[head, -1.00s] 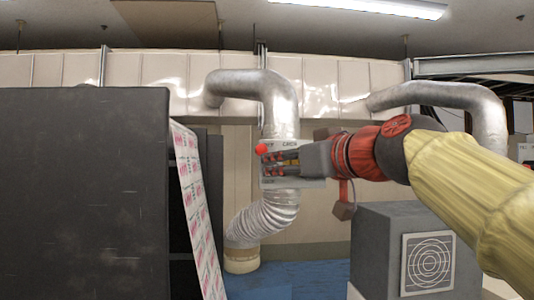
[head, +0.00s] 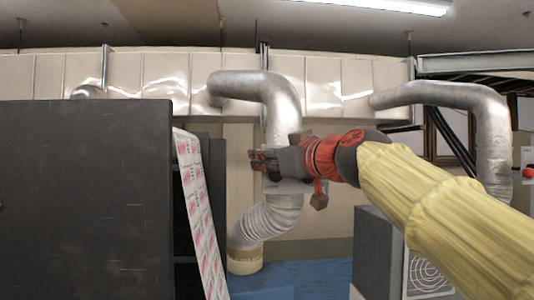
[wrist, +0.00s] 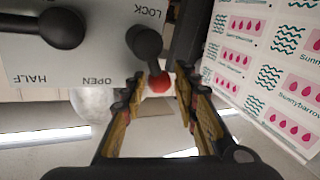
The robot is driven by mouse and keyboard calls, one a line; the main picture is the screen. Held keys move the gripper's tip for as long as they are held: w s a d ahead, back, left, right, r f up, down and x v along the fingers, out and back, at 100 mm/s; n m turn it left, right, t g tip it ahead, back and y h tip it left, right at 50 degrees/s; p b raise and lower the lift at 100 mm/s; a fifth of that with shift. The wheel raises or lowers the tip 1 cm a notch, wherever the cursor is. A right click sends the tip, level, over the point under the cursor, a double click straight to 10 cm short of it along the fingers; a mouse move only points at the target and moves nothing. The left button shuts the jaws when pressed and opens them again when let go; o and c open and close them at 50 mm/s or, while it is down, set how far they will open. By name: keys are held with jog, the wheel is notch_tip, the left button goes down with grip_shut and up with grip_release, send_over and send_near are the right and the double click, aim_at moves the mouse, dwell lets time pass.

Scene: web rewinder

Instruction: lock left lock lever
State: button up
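In the wrist view a grey plate (wrist: 90,62) carries upside-down labels LOCK, OPEN and HALF. A dark lever (wrist: 147,42) with a red ball end (wrist: 160,82) stands out from the plate near LOCK and OPEN. Another dark lever with a black knob (wrist: 62,27) is at upper left. My gripper (wrist: 163,88) is open, its fingers on either side of the red ball; I cannot tell whether they touch it. In the head view my gripper (head: 258,162) covers much of the plate (head: 290,187), and the red ball is hidden.
A printed web (head: 200,210) hangs just left of the plate and shows close by at right in the wrist view (wrist: 270,60). A large dark panel (head: 85,200) fills the left. Silver ducts (head: 280,110) stand behind. A grey box (head: 375,255) is below my arm.

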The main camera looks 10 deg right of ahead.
jog(key=shift+c, duration=1.4)
grip_shut()
jog(key=shift+f, duration=0.1)
jog(key=n, duration=0.1)
jog(key=a+n+g+h, duration=0.1)
jog(key=n, duration=0.1)
jog(key=shift+a+f, duration=0.2)
jog(key=shift+f, duration=0.2)
jog(key=shift+a+f+n+g+h+p, duration=0.2)
jog(key=shift+f+n+g+h+p, duration=0.35)
jog(key=shift+n, duration=0.7)
jog(key=shift+a+f+n+g+h+p, duration=0.1)
jog(key=shift+a+f+n+h+p, duration=0.2)
jog(key=shift+f+n+h, duration=0.75)
jog(key=shift+a+f+n+g+h+p, duration=0.15)
jog(key=shift+f+n+g+h+p, duration=0.3)
jog(key=shift+n, duration=1.05)
jog(key=shift+h, duration=0.25)
